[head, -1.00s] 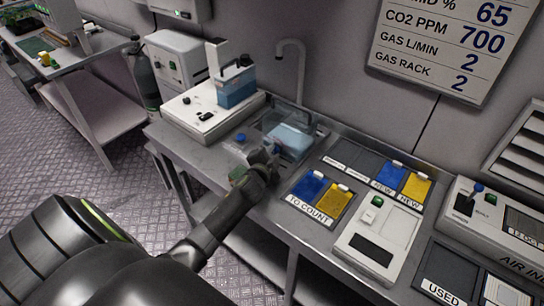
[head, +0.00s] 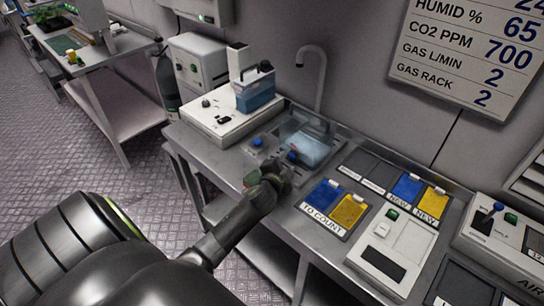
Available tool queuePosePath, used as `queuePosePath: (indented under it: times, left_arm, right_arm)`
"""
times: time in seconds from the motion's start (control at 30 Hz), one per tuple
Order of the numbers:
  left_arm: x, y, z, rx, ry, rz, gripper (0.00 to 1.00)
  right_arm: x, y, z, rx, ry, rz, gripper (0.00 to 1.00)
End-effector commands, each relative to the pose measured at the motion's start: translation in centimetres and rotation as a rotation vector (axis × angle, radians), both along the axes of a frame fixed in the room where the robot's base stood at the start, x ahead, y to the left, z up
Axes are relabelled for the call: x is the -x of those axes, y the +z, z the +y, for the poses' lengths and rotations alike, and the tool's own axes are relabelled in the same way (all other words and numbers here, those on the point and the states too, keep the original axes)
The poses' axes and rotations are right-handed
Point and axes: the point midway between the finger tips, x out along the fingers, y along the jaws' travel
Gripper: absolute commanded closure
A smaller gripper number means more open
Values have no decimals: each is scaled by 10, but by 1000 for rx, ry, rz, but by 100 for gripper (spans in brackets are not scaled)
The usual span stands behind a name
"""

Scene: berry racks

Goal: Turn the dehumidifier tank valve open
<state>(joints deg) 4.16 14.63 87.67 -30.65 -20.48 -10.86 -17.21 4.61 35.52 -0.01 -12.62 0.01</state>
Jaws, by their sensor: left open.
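A blue water tank (head: 256,95) with a dark handle sits on a white machine (head: 230,125) at the back left of the steel bench. The machine has small dark controls on top; I cannot tell which is a valve. Two blue knobs, a left one (head: 257,142) and a right one (head: 292,157), stand at the front of a basin (head: 310,147) holding bluish water under a tap. My left gripper (head: 270,179) is open at the bench's front edge, just in front of the knobs and apart from them. Its fingers are dark and small. My right gripper is out of view.
A tray marked TO COUNT (head: 318,225) with blue and yellow packs lies right of my left gripper. A white device (head: 393,245) stands further right. A curved tap (head: 322,75) rises behind the basin. The wall is close behind.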

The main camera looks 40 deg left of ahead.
Motion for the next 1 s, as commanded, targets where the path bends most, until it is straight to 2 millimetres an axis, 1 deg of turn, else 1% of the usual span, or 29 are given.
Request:
queuePosePath:
  times: [0.03,0.27,0.5,0.7,0.83,1.0]
  left_arm:
    - [9,2,-2,1,0,1,56]
    - [50,11,-13,1,0,1,56]
    - [95,21,-24,1,1,1,56]
    - [128,29,-33,1,1,1,56]
    - [140,32,-36,1,0,1,56]
    - [147,34,-38,0,0,0,56]
  right_arm:
    - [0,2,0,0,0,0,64]
    - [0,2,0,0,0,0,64]
    - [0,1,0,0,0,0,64]
    - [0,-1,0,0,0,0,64]
    - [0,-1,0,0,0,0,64]
    - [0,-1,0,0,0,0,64]
